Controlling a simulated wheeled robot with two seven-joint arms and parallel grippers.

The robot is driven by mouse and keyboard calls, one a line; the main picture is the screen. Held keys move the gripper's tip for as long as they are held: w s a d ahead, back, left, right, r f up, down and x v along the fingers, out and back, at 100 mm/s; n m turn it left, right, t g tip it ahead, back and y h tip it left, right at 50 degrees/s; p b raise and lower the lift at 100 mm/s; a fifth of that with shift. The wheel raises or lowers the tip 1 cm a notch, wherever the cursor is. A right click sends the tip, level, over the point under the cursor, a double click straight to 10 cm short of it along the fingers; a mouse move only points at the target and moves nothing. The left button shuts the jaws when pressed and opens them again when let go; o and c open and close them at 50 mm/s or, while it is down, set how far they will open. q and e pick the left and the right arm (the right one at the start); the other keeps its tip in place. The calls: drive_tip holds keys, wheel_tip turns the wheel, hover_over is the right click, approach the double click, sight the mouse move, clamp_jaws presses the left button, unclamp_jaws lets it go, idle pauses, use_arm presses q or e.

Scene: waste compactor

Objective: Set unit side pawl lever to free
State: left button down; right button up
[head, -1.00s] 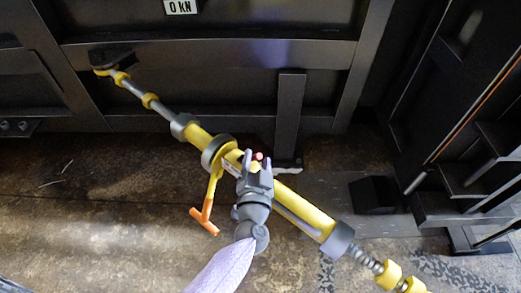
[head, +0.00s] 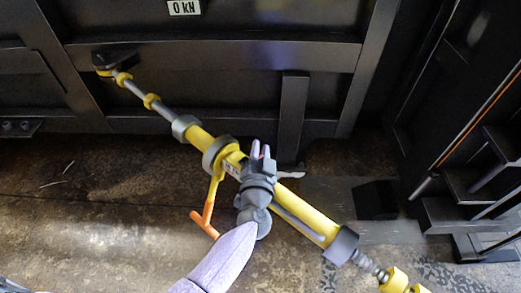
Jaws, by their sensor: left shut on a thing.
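A yellow ratchet strut (head: 312,224) runs diagonally from the dark unit at upper left to the lower right. A grey ratchet collar and a yellow handle with an orange T-grip (head: 204,222) sit near its middle. My left gripper (head: 261,151) is over the strut, just right of the collar. Its fingers are shut on a small red-tipped piece, which looks like the pawl lever (head: 263,153). The fingers hide most of this lever, so I cannot tell its setting. My right gripper is not in view.
The dark unit wall (head: 210,88) with a "0 kN" label (head: 184,7) stands behind the strut. A dark upright post (head: 293,115) stands close behind my gripper. Dark steps (head: 470,190) are at the right. The floor at lower left is open.

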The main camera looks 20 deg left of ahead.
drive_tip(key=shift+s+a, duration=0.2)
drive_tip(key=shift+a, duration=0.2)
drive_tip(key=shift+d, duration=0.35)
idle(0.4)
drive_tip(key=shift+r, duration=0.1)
